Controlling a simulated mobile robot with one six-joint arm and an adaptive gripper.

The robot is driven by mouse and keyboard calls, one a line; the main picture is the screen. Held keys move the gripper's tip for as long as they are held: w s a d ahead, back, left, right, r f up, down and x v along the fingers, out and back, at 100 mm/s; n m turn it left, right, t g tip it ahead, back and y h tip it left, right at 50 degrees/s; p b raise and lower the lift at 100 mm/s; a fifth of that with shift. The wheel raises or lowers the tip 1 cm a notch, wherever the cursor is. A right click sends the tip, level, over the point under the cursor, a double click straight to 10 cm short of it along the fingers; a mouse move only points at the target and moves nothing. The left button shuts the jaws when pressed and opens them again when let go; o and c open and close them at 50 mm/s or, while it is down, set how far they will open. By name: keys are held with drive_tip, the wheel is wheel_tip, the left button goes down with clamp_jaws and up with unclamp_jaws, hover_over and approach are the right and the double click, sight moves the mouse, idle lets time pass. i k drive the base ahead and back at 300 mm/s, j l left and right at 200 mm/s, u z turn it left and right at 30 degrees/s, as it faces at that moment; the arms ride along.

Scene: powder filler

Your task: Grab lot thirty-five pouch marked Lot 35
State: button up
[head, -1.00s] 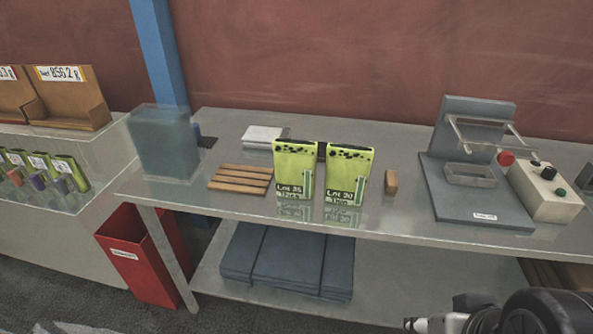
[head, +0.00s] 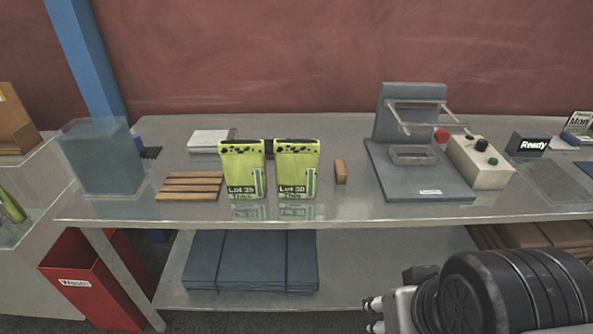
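Two green pouches stand upright side by side on the grey bench. The left one, the Lot 35 pouch (head: 242,166), has a dark label at its lower left that appears to read Lot 35. The right pouch (head: 297,166) has a similar label; its number is blurred and looks like 30 or 20. My gripper (head: 372,315) is at the bottom of the head view, in front of and below the bench edge, apart from both pouches. Its fingers show too small and end-on to tell their opening.
A wooden slatted rack (head: 190,186) lies left of the pouches, a small wooden block (head: 341,172) right. A grey sealing-type device (head: 419,183) and a control box (head: 482,165) stand farther right. A translucent bin (head: 99,157) stands left. A red waste bin (head: 75,282) is below. The bench front edge is clear.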

sight(243, 161)
drive_tip(key=i+j+u, duration=0.2)
drive_tip(key=i, duration=0.2)
drive_tip(key=i+j+u, duration=0.2)
drive_tip(key=i, duration=0.25)
drive_tip(key=i+u, duration=0.2)
drive_tip(key=i, duration=0.25)
drive_tip(key=j, duration=0.05)
